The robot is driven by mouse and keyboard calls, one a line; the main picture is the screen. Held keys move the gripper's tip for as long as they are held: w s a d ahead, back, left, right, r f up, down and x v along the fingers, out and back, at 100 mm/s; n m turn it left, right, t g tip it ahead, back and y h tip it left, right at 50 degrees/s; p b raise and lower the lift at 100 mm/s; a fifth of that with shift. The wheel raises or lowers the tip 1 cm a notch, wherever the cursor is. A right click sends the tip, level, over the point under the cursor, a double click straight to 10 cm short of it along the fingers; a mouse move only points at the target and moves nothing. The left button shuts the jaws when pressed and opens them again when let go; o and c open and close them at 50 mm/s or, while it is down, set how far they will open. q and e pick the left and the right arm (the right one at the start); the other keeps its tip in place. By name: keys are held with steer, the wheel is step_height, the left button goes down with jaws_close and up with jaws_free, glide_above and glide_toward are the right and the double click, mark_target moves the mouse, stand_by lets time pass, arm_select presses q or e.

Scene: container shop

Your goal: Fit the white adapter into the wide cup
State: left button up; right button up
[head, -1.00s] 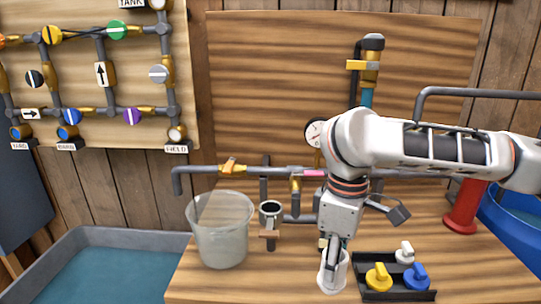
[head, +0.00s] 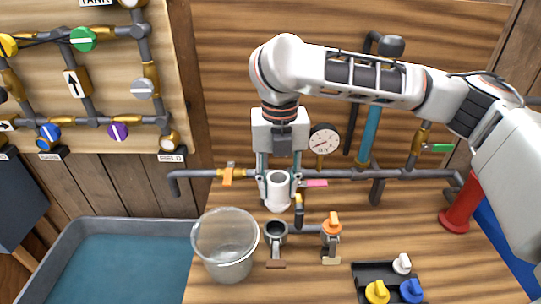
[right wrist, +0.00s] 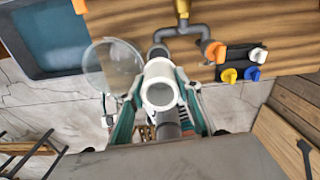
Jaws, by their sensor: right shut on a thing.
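The white adapter (head: 278,193), a short hollow sleeve, is held roughly upright between the fingers of my right gripper (head: 280,184). It is in the air in the head view, behind and above the dark open cup (head: 276,228), which I take to be the wide cup. The adapter and cup are apart. The cup stands on a small bracket and its mouth looks empty. In the right wrist view the adapter (right wrist: 160,92) sits between the teal fingers, its open end facing the camera; the cup is largely hidden behind it. My left gripper is not in view.
A clear bucket (head: 226,245) stands just left of the cup. A second outlet with an orange knob (head: 331,225) is to its right. A pipe with a gauge (head: 322,140) runs behind. A black tray (head: 372,273) with white, yellow and blue knobs lies front right.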

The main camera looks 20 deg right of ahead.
steer(key=shift+w+a+n, duration=0.15)
steer(key=shift+n, duration=0.25)
steer(key=shift+f, duration=3.4)
steer(key=shift+f, duration=1.4)
steer(key=o, duration=1.2)
step_height(320, 180, up, 12)
